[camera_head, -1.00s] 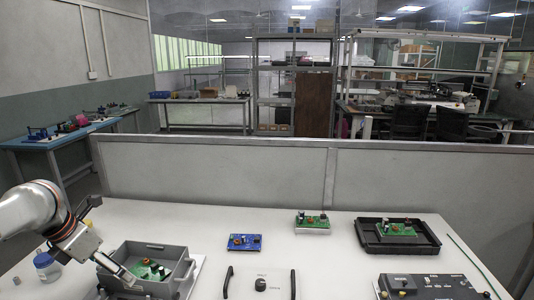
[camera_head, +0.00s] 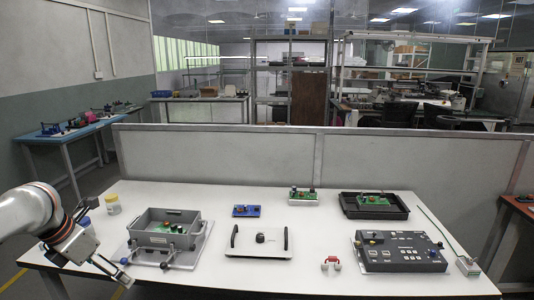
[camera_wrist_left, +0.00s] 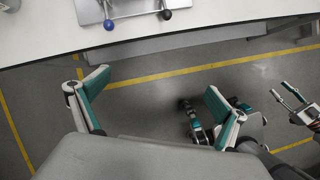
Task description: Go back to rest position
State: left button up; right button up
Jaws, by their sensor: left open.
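My left gripper (camera_wrist_left: 157,82) is open and empty in the left wrist view, its teal-lined fingers wide apart over the floor in front of the white table edge. In the head view my left arm reaches in at the lower left, with the gripper (camera_head: 104,245) by the table's front left corner. It is apart from the grey bin (camera_head: 150,240). My right gripper (camera_wrist_left: 279,88) shows at the right of the left wrist view, its two fingers apart with nothing between them.
The white table (camera_head: 215,275) holds the bin with a green circuit board (camera_head: 172,228), a blue board (camera_head: 246,211), a black tray (camera_head: 345,205), a handled white plate (camera_head: 285,250) and a control box (camera_head: 400,262). A jar (camera_head: 113,205) stands near my left arm. A partition (camera_head: 240,160) stands behind.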

pick_arm(q)
jog(key=s+d+f+n+t+h, duration=0.2)
jog(key=d+f+n, duration=0.7)
jog(key=d+f, duration=0.2)
jog(key=s+d+f+n+t+h, duration=0.1)
jog(key=s+d+f+n+h, duration=0.1)
jog(key=d+f+n, duration=0.75)
jog(key=s+a+f+n+t+y, duration=0.1)
jog(key=s+f+n, duration=0.4)
jog(key=s+n, duration=0.4)
jog(key=s+a+f+n+t+y, duration=0.1)
jog(key=s+f+n+t+y, duration=0.1)
jog(key=s+f+n, duration=0.4)
jog(key=s+n, duration=0.3)
jog(key=shift+s+n+t, duration=0.25)
jog(key=shift+n+t, duration=0.05)
jog(key=shift+n, duration=0.05)
pick_arm(e)
jog(key=shift+f, duration=0.1)
